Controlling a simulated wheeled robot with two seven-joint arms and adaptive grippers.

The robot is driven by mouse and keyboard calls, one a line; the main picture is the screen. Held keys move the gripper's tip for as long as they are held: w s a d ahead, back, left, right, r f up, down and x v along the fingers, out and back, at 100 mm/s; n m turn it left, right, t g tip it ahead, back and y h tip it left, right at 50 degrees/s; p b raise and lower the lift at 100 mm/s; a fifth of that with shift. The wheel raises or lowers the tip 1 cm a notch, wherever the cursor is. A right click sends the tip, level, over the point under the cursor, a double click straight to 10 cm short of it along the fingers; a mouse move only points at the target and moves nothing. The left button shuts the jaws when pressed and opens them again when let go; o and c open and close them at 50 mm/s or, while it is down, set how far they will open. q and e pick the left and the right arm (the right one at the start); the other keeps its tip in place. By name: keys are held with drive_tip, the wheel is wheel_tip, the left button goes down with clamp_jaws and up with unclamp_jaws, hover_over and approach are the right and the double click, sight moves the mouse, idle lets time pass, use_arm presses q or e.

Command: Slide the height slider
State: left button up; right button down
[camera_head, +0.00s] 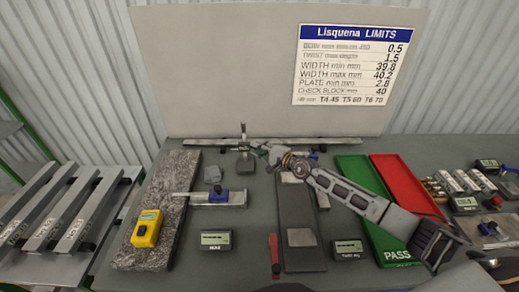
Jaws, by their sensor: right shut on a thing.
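My right arm comes in from the right, and its gripper (262,151) reaches the long metal rail (345,141) at the back of the table. It is shut on a small part there, which looks like the height slider; the fingers largely hide it. A short upright post (243,131) with dark and green parts stands just left of the fingers. My left gripper is not in view.
A granite slab (187,166) carries a yellow meter (147,228). A dark plate (320,222) lies mid-table between small displays (216,240). Green (392,246) and red (402,178) trays stand right of it. Steel bars (84,208) lie left. A limits board (352,65) stands behind.

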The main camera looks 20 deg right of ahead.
drive_tip(key=shift+f+b, duration=1.8)
drive_tip(key=shift+f, duration=0.2)
drive_tip(key=c, duration=1.3)
unclamp_jaws()
drive_tip(key=shift+s+d, duration=0.15)
drive_tip(key=shift+v, duration=5.8)
